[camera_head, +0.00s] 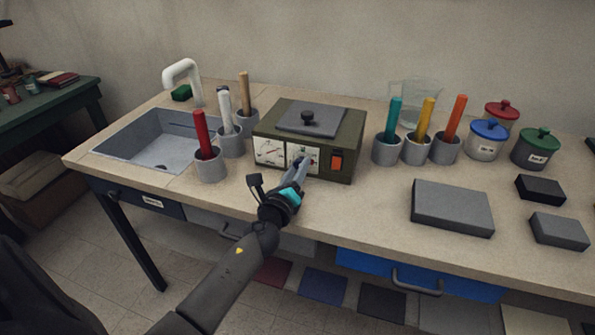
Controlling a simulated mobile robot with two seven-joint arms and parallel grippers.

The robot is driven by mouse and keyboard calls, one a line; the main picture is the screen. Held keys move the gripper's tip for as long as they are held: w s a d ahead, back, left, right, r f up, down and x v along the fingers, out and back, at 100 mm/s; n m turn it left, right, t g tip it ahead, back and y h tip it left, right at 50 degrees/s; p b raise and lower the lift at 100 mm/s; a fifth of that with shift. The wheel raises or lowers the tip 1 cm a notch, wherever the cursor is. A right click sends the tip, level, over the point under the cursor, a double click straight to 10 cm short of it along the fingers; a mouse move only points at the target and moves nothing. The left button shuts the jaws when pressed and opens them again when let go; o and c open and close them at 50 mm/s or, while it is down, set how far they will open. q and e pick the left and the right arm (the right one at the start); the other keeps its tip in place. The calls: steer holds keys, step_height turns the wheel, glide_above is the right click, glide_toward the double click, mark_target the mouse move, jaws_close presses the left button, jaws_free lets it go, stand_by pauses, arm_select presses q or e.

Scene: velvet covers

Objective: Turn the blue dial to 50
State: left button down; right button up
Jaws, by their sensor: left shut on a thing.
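An olive-green box device (345,130) stands mid-bench, with a grey plate and black knob on top. Its front has two white dial faces and an orange-red switch (336,161). The left dial face (269,151) shows a red mark. My left gripper (301,166) reaches the right dial face (296,153) from the front, its fingers shut on the knob there, which I take as the blue dial. The fingers hide most of that knob, so its colour and reading cannot be made out. My right gripper is not in view.
Grey cups holding coloured sticks stand on both sides of the device. A sink (165,145) with a white faucet is at left. Lidded jars (487,140) stand at right. A large grey block (452,207) and smaller dark blocks lie at front right. Bench in front of the device is clear.

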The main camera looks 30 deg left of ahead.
arm_select(q)
steer(key=n, duration=0.6)
steer(key=shift+b, duration=0.3)
steer(key=shift+n, duration=0.4)
steer(key=c, duration=0.5)
jaws_free()
steer(key=v, duration=1.5)
steer(key=shift+s+d+r, duration=0.1)
steer(key=shift+d, duration=0.05)
